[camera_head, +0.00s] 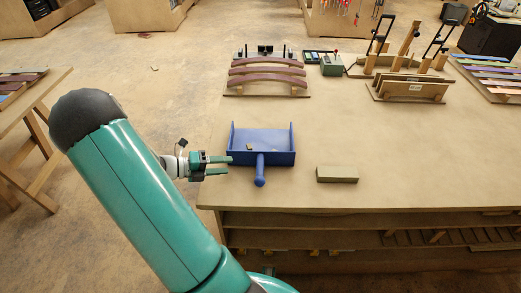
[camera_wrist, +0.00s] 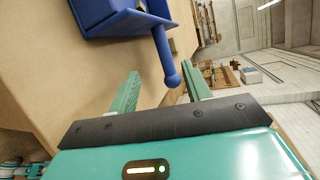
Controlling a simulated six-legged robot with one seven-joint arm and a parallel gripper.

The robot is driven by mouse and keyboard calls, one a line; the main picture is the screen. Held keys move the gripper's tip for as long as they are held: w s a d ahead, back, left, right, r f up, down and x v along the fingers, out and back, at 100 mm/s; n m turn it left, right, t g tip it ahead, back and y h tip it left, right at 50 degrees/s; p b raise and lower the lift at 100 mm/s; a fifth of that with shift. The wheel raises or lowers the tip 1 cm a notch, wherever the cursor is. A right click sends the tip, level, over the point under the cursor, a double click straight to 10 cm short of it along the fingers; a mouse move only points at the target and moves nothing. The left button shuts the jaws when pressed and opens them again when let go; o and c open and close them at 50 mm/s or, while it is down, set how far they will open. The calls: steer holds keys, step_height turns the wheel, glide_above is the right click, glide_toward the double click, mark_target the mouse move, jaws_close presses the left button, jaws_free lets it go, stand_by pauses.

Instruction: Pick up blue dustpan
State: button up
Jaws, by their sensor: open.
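The blue dustpan (camera_head: 275,143) lies on the workbench with its open side facing away and its handle (camera_head: 260,172) pointing to the near edge. A small light chip sits in its pan. My gripper (camera_head: 228,166) is at the left of the handle, close to the pan's near left corner. In the wrist view the dustpan (camera_wrist: 112,18) is at the top, and its handle reaches down to a round end (camera_wrist: 172,80) that appears between the open fingers of my gripper (camera_wrist: 165,85). The fingers hold nothing. I cannot tell how far beyond the fingertips the handle lies.
A tan block (camera_head: 337,174) lies on the workbench (camera_head: 400,140), right of the dustpan. Curved strips on a form (camera_head: 267,72) and a wooden stand (camera_head: 410,87) are at the back. Another table (camera_head: 30,100) stands at left.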

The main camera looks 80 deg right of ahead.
mark_target(261, 152)
steer(key=shift+s+d+f+n+g, duration=0.45)
steer(key=shift+s+d+n+g, duration=0.05)
steer(key=shift+s+d+n, duration=0.25)
steer(key=x, duration=1.3)
steer(key=shift+d, duration=0.35)
steer(key=shift+c, duration=0.4)
steer(key=c, duration=1)
